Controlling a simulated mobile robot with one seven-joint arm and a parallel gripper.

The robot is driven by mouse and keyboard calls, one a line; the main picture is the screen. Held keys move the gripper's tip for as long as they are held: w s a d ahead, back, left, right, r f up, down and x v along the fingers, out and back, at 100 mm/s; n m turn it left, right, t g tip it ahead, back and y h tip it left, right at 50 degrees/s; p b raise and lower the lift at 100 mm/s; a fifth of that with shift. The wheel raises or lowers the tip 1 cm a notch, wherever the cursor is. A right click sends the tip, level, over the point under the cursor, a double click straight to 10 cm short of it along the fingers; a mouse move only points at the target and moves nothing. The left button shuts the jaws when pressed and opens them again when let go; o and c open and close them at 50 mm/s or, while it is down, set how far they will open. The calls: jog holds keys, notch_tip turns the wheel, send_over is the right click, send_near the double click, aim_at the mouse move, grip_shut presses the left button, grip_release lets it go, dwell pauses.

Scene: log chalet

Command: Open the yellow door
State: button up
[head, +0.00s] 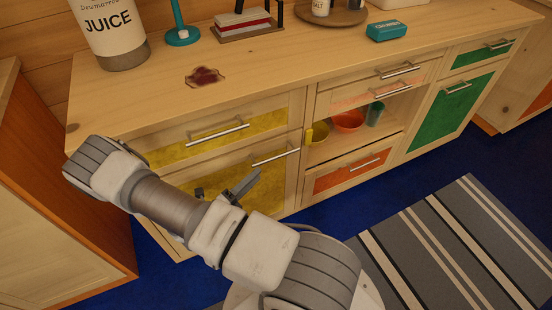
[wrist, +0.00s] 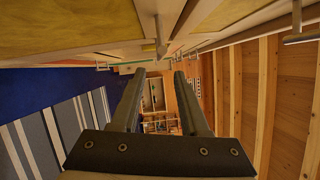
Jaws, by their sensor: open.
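The yellow door (head: 270,196) is the lower left front of the wooden cabinet, below a yellow drawer (head: 240,124). It looks shut, and my arm hides much of it. Its bar handle (head: 275,157) is near its upper right corner. My gripper (head: 240,186) is open, in front of the door, below and left of the handle. No contact with the handle shows. In the wrist view, the two fingers of my gripper (wrist: 160,76) are apart with nothing between them; cabinet fronts and handles pass along the top.
An open compartment holds a yellow bowl (head: 320,133), an orange bowl (head: 348,121) and a teal cup (head: 375,113). A juice container (head: 112,32) stands on the worktop. Another cabinet (head: 60,220) is close on the left. A striped rug (head: 450,245) lies on blue floor at right.

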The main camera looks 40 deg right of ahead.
aim_at(276, 157)
jog(key=d, duration=0.3)
jog(key=w+d+b, duration=0.1)
jog(key=d, duration=0.6)
jog(key=shift+w+r, duration=0.25)
jog(key=shift+r, duration=0.15)
grip_shut()
dwell(0.8)
